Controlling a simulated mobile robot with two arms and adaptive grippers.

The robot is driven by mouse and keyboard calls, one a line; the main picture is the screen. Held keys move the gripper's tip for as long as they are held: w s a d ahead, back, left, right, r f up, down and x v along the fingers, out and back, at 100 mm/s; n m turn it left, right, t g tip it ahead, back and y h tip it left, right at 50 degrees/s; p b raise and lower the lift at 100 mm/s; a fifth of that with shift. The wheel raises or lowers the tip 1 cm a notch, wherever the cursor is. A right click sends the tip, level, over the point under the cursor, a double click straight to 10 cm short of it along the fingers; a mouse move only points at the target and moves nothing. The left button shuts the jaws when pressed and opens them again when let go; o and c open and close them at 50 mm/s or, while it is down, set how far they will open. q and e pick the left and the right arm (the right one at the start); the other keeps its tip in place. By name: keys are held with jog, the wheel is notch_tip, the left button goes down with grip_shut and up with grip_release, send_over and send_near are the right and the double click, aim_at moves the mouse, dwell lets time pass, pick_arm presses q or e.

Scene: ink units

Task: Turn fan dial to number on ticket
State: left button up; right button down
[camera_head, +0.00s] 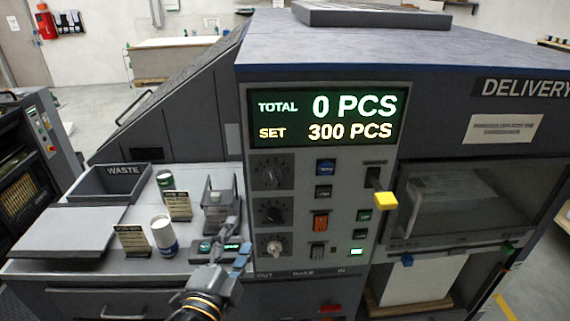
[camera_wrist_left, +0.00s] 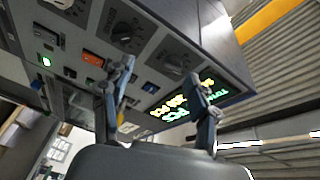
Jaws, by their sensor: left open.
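The grey control panel carries a column of three dials: a dark top dial (camera_head: 269,173), a dark middle dial (camera_head: 272,213) and a lighter bottom dial (camera_head: 273,246). Their labels are too small to read, so I cannot tell which is the fan dial. Two small cards, a front card (camera_head: 132,239) and a rear card (camera_head: 177,205), stand on the counter left of the panel; their print is not legible. My left gripper (camera_head: 236,244) is open and empty, left of the bottom dial. In the wrist view its fingers (camera_wrist_left: 161,72) are spread below the dials (camera_wrist_left: 127,34).
A display (camera_head: 325,118) reads TOTAL 0 PCS, SET 300 PCS. Buttons and a yellow-knobbed lever (camera_head: 384,201) are right of the dials.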

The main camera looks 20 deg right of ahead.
aim_at(272, 181)
pick_arm(q)
notch_tip(272, 181, up, 5)
jog(key=s+d+m+h, duration=0.1)
jog(key=s+d+h, duration=0.1)
jog(key=p+x, duration=0.1)
jog(key=x, duration=0.3)
jog(key=p+x, duration=0.2)
jog(key=x, duration=0.2)
jog(key=f+p+x, duration=0.1)
jog(key=x, duration=0.3)
jog(key=shift+w+a, duration=0.15)
jog(key=shift+w+d+p, duration=0.3)
jog(key=shift+w+d, duration=0.05)
jog(key=shift+w, duration=0.15)
jog(key=shift+c, duration=0.5)
